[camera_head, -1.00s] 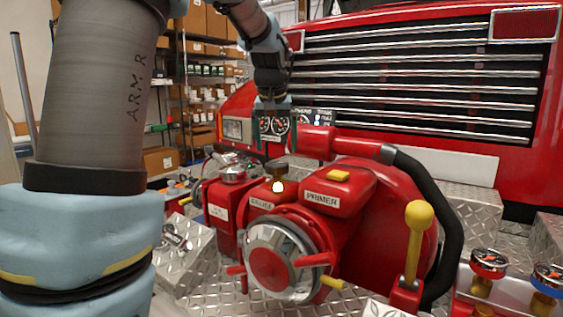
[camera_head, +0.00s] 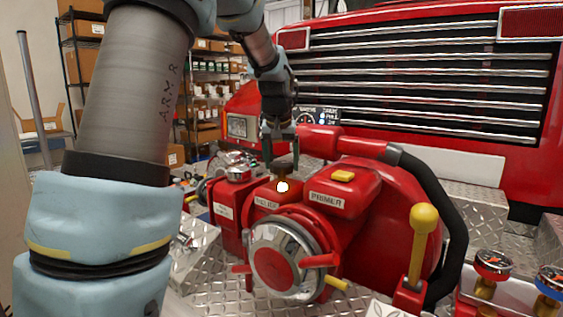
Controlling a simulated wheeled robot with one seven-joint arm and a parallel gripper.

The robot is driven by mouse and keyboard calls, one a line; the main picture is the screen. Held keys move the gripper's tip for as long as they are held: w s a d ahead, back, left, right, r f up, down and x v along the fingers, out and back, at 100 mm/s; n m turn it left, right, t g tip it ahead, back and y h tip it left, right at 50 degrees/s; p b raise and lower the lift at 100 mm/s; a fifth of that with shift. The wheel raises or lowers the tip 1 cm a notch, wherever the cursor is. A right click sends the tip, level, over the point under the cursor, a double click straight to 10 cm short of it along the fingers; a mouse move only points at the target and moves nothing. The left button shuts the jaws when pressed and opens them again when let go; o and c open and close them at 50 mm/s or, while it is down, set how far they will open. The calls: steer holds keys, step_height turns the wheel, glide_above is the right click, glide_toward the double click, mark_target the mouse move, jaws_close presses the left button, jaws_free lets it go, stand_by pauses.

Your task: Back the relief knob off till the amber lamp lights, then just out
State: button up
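The relief housing (camera_head: 266,201) is a red block with a white label, left of the block labelled PRIMER on the red pump. On its top is the dark relief knob (camera_head: 284,170), with brownish metal under it. A small round lamp (camera_head: 283,187) at the front of the knob looks bright whitish; I cannot tell whether it is lit amber. My gripper (camera_head: 281,157) points down over the knob with its two fingers apart. The fingertips are at or just above the knob's top; I cannot tell whether they touch it.
The PRIMER block (camera_head: 340,190) with a yellow button stands close on the right. A chrome cap with red handles (camera_head: 285,262) is in front. Shelves stand behind left.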

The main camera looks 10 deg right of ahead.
steer(key=c, duration=0.7)
steer(key=shift+m+h, duration=0.4)
steer(key=shift+m, duration=0.5)
steer(key=o, duration=1.1)
steer(key=shift+o, duration=0.2)
steer(key=shift+r, duration=0.1)
steer(key=b+v, duration=0.1)
steer(key=v, duration=0.9)
steer(key=shift+r+b, duration=0.3)
steer(key=shift+b, duration=0.05)
steer(key=shift+a, duration=0.1)
